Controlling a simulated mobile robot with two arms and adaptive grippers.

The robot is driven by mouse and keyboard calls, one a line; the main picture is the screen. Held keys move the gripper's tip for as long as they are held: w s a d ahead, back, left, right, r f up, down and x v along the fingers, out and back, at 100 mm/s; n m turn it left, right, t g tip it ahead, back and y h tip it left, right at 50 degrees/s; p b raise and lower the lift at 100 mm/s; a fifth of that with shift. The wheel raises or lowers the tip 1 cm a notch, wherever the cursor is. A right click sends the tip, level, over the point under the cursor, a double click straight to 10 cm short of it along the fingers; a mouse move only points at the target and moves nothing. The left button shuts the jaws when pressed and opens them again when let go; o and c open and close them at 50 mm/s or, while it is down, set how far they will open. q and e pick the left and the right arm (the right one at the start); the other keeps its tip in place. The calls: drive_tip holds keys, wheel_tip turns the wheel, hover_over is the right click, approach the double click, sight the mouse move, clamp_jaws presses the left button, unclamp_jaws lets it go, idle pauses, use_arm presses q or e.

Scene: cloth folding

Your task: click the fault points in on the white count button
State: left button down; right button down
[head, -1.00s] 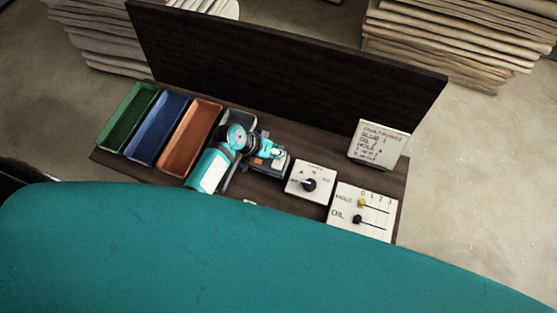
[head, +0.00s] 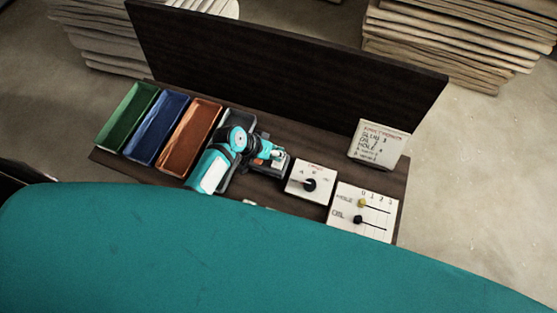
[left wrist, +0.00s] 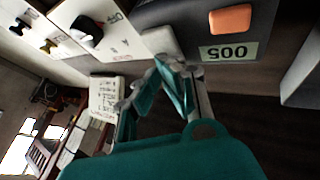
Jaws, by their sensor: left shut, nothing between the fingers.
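The counter (head: 266,168) is a dark box on the board, beside the knob panel. In the left wrist view it is upside down, with an orange button (left wrist: 231,19), a pale display (left wrist: 229,51) of three digits and the white count button (left wrist: 160,41). My left gripper (head: 273,154) is shut and empty over the counter. In the left wrist view its fingertips (left wrist: 160,70) are close to the white button; I cannot tell whether they touch it. The fault points card (head: 379,143) leans at the back right, its small writing hard to read. My right gripper is not in view.
Green (head: 127,115), blue (head: 158,127) and orange-brown (head: 190,136) trays stand left. A knob panel (head: 299,190) and a slider panel (head: 345,222) lie right of the counter. A dark upright board (head: 290,70) closes the back.

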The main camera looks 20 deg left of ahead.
use_arm(q)
drive_tip(key=shift+f, duration=0.35)
drive_tip(key=shift+r, duration=0.15)
idle(0.4)
drive_tip(key=shift+r+p, duration=0.75)
drive_tip(key=shift+p, duration=0.05)
wheel_tip(320, 180, up, 5)
drive_tip(key=p, duration=0.5)
drive_tip(key=shift+r, duration=0.1)
idle(0.6)
